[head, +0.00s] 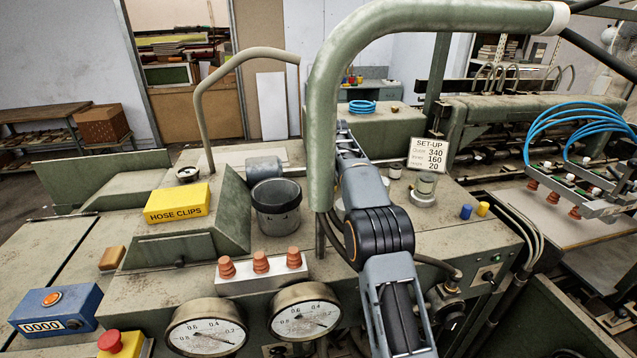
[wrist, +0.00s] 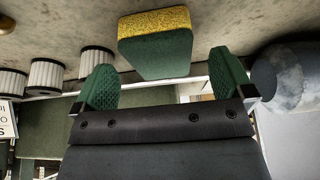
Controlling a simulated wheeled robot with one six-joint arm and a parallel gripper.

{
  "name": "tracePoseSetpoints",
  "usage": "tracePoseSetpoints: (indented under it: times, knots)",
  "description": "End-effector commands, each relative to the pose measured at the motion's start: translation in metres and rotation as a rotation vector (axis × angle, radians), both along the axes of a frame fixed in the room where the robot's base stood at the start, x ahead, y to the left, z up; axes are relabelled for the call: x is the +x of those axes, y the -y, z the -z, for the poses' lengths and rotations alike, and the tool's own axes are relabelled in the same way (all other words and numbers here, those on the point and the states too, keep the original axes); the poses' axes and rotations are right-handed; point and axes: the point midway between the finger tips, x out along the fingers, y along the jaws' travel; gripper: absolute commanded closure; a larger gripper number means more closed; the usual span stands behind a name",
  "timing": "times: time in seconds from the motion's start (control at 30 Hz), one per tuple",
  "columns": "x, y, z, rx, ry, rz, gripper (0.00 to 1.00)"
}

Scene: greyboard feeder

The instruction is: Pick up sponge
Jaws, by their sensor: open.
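The sponge (wrist: 155,24) is a block with a yellow face and a dark green face, at the top middle of the wrist view. My gripper (wrist: 163,66) is open, with one green ridged finger to each side of the sponge's near part. The fingers appear apart from the sponge, with nothing held between them. In the head view I cannot make out the sponge or my gripper's fingers; my arm and a thick green pipe (head: 326,110) cover that area.
Several white pleated cylinders (wrist: 46,75) stand left of the gripper in the wrist view; a grey cylinder (wrist: 277,80) is close on the right. The head view shows a SET-UP card (head: 428,153), a dark pot (head: 276,207), a yellow HOSE CLIPS box (head: 177,203) and gauges (head: 206,332).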

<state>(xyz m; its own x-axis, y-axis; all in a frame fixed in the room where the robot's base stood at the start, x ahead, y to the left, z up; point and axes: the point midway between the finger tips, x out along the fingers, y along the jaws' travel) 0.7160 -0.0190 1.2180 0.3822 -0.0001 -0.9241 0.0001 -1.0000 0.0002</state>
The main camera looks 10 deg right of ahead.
Motion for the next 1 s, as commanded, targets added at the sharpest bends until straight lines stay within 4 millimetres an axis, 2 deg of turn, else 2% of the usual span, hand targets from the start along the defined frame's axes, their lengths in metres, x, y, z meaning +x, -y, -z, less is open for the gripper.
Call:
tracePoseSetpoints:
  times: [0.2, 0.5, 1.0]
  knots:
    - [0.008, 0.0, 0.021, 0.0, -0.001, 0.0, 0.01]
    - [0.01, 0.0, 0.025, 0.0, 0.001, 0.0, 0.01]
    - [0.009, 0.0, 0.025, 0.0, 0.001, 0.0, 0.48]
